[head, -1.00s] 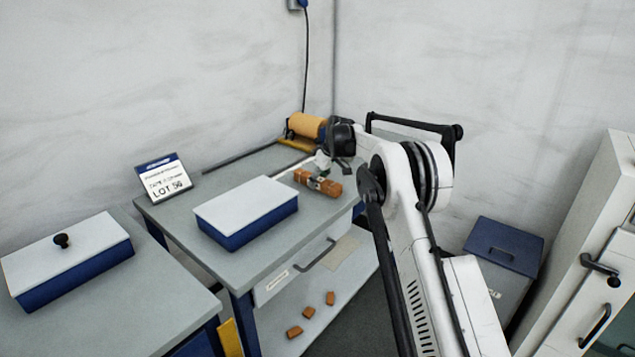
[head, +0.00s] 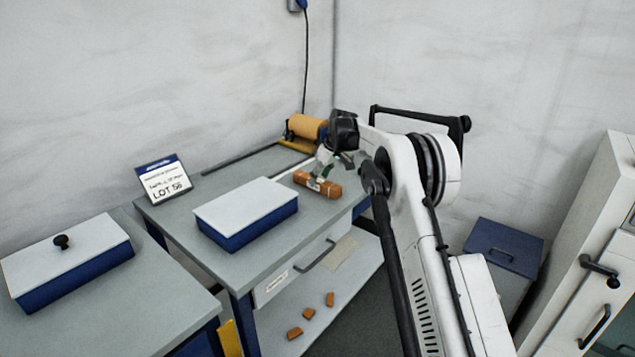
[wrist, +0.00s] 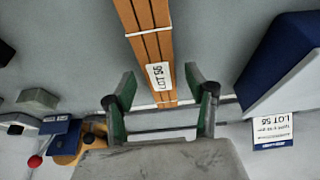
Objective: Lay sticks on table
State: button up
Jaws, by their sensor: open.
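A bundle of orange-brown sticks (head: 317,183) lies flat on the grey table (head: 255,263), near its right edge. In the wrist view the sticks (wrist: 152,45) are banded with white straps and carry a white label reading LOT 56. My gripper (head: 329,170) is just above the bundle. In the wrist view my gripper (wrist: 158,92) has its green-padded fingers apart, one to each side of the bundle's labelled end. I cannot tell whether either finger touches the sticks.
A blue box with a white lid (head: 246,212) stands left of the sticks. A LOT 56 sign (head: 163,180) stands at the back left. An orange roll (head: 306,127) sits at the far end. Several brown pieces (head: 308,314) lie on the lower shelf.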

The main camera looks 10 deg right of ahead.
jog(key=s+r+m+t, duration=0.1)
jog(key=s+r, duration=0.7)
jog(key=r, duration=0.2)
jog(key=s+r+m, duration=0.1)
jog(key=s+r, duration=0.7)
jog(key=r, duration=0.2)
jog(key=s+r+m+h, duration=0.15)
jog(key=s+r, duration=0.25)
jog(key=s, duration=1)
jog(key=s+f+m+t, duration=0.1)
jog(key=s+f, duration=0.4)
jog(key=s, duration=1.1)
jog(key=s+a+f+m+t+h, duration=0.1)
jog(key=s+f+m, duration=0.2)
jog(key=s, duration=1.2)
notch_tip(320, 180, down, 3)
jog(key=shift+s+f+t, duration=0.1)
jog(key=shift+s+t, duration=0.3)
jog(key=shift+m, duration=0.25)
